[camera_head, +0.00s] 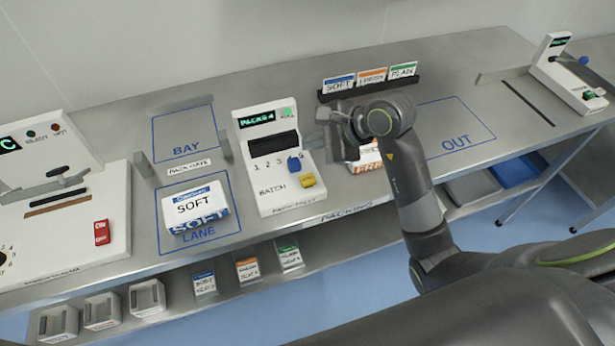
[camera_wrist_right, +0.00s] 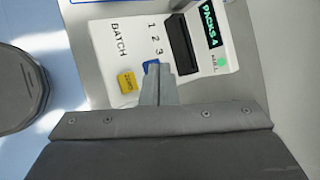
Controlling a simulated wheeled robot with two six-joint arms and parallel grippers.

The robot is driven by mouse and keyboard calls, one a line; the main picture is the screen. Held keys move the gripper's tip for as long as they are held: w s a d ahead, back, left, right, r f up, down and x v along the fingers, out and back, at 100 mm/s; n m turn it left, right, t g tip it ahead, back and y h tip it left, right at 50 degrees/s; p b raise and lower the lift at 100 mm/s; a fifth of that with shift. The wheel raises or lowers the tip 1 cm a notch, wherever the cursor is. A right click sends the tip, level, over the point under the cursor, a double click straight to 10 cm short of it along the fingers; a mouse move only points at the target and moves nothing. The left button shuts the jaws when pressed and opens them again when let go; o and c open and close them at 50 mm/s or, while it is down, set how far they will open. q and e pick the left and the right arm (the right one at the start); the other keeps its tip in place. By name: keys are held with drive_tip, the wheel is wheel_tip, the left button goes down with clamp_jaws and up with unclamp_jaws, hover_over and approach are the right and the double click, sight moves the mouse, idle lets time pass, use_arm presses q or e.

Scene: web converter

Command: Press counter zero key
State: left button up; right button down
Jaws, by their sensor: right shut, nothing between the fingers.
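The white pack tally counter (camera_head: 278,190) stands on the bench, its display (camera_head: 257,119) reading PACKS 4. Its yellow key (camera_head: 307,181) is at the lower right of its face, below the blue knob (camera_head: 294,165) by the row of batch numbers. My right gripper (camera_head: 312,141) is shut and empty at the counter's right side. In the right wrist view the shut fingers (camera_wrist_right: 158,72) show in front of the counter and partly cover the blue knob (camera_wrist_right: 149,66). The yellow key (camera_wrist_right: 127,81) is clear beside them, apart from the fingertips in the picture. My left gripper is out of view.
A SOFT pack (camera_head: 197,205) lies in the lane left of the counter. An orange-lettered pack (camera_head: 367,160) is partly hidden behind my right arm. A rack of label cards (camera_head: 370,85) stands behind. The OUT area (camera_head: 455,125) is empty.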

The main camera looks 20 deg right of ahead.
drive_tip(key=b, duration=0.5)
hover_over(305, 177)
drive_tip(key=s+d, duration=0.1)
wheel_tip(305, 177, down, 8)
drive_tip(key=shift+s+d+r, duration=0.15)
drive_tip(key=shift+r, duration=0.1)
drive_tip(key=shift+f+b, duration=0.7)
drive_tip(key=shift+b, duration=0.15)
idle(1.0)
drive_tip(key=shift+f+b, duration=0.4)
drive_tip(key=shift+b, duration=0.2)
drive_tip(key=shift+f+b, duration=0.85)
drive_tip(key=shift+b, duration=0.1)
idle(0.7)
drive_tip(key=shift+r, duration=0.15)
drive_tip(key=shift+r+p, duration=0.7)
drive_tip(key=shift+r, duration=0.45)
drive_tip(key=shift+r, duration=0.1)
